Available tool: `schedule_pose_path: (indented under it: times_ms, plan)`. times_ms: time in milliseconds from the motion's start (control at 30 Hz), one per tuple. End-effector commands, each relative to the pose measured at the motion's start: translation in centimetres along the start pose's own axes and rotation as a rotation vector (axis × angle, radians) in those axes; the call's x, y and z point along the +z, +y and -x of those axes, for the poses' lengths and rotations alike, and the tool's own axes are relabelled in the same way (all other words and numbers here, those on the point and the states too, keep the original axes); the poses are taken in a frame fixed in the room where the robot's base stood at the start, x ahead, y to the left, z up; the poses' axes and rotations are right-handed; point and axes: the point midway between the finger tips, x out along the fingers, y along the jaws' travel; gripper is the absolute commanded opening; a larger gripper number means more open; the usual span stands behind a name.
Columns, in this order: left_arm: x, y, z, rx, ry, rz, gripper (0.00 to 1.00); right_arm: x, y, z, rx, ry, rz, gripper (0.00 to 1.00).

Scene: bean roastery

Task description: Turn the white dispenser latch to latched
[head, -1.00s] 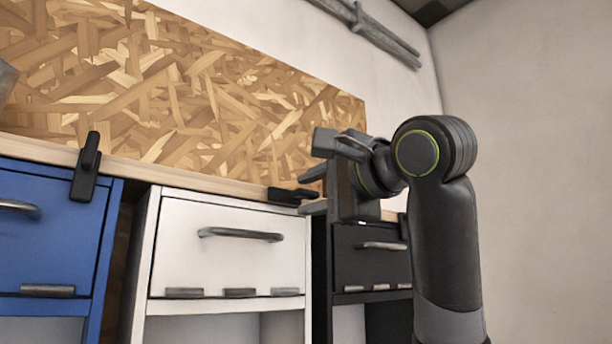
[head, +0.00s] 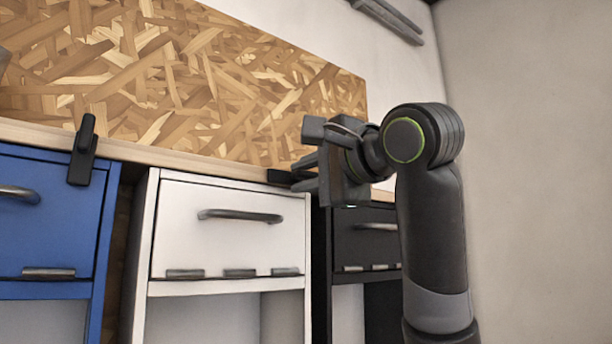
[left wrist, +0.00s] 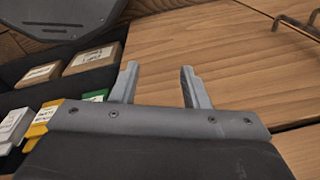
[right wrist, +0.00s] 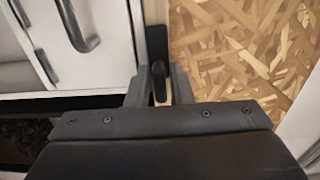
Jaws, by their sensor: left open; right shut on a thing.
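The white dispenser (head: 232,232) stands in the middle of the head view, its drawer closed. Its black latch (head: 279,177) lies sideways along the wooden rail at the top right corner; its right part is hidden behind my gripper. My right gripper (head: 300,172) is shut on this latch. In the right wrist view the latch (right wrist: 159,76) sits between the fingers of my right gripper (right wrist: 160,88). My left gripper (left wrist: 158,80) is open and empty in the left wrist view, above a wooden surface.
A blue dispenser (head: 45,215) with an upright black latch (head: 82,150) is at left. A black dispenser (head: 365,235) is partly behind my right arm. The left wrist view shows a wooden tabletop (left wrist: 225,60) and a dark tray (left wrist: 25,95) of small boxes.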

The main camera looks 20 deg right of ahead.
Motion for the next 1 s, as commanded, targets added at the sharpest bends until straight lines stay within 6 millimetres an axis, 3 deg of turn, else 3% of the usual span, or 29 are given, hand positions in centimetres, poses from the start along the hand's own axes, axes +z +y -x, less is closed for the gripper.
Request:
schedule_pose_path:
  times_ms: [367, 1000]
  plan:
    - [0.2, 0.2, -2.0, 0.001, 0.001, 0.0, 0.41, 0.0, 0.4, 0.0, 0.002, 0.0, 0.189, 0.0]
    - [0.5, 0.6, -5.4, 0.002, 0.002, 0.001, 0.41, 0.0, 0.3, 0.0, 0.003, -0.001, 0.79, 0.0]
